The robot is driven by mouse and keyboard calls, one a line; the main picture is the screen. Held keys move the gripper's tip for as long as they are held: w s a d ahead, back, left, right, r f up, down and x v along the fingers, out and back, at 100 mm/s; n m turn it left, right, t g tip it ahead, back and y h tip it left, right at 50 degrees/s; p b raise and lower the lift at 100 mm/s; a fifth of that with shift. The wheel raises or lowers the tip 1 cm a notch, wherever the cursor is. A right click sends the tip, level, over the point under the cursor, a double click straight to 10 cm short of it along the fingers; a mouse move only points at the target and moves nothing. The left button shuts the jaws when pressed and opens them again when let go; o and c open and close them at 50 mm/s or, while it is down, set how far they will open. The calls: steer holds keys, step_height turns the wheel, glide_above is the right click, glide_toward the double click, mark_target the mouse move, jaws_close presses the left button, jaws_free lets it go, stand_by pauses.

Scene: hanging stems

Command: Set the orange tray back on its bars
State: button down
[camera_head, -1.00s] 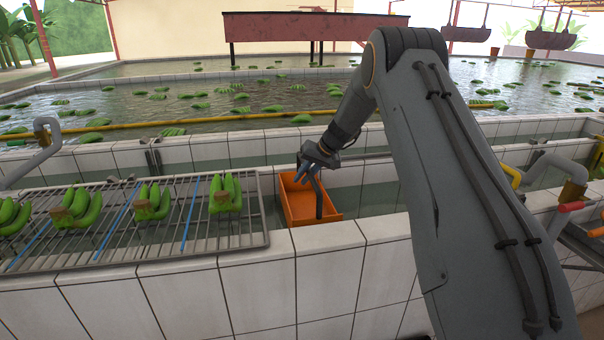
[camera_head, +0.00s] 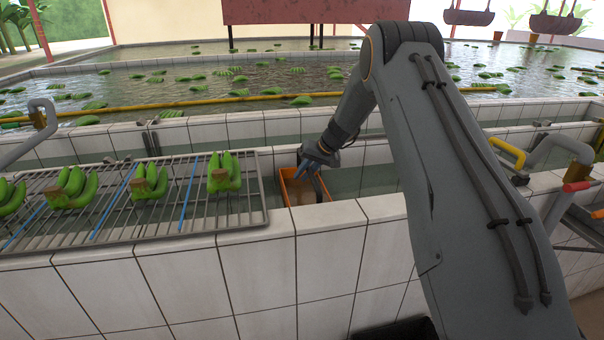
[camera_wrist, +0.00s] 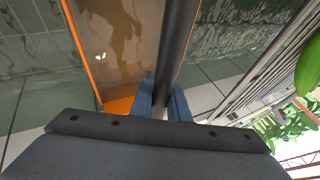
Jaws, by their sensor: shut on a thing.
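The orange tray (camera_head: 291,190) sits in the channel between the tiled walls, just right of the wire rack. Its lower front is hidden behind the near wall. In the wrist view the blue fingers of my gripper (camera_wrist: 161,98) close on the dark handle bar (camera_wrist: 180,40). The orange rim (camera_wrist: 82,55) and brownish inside of the tray show beyond them. I cannot see the bars beneath the tray, nor tell whether it touches them.
A wire rack (camera_head: 232,219) with several green banana clusters (camera_head: 224,172) lies close on the left. The near tiled wall (camera_head: 330,216) runs along the front. Bent grey pipes with yellow and red parts stand at the right. A wide water basin with floating bananas lies behind.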

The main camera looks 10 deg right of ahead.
steer(key=shift+f+b, duration=0.35)
steer(key=shift+f, duration=0.1)
stand_by(0.6)
steer(key=c, duration=1.6)
jaws_free()
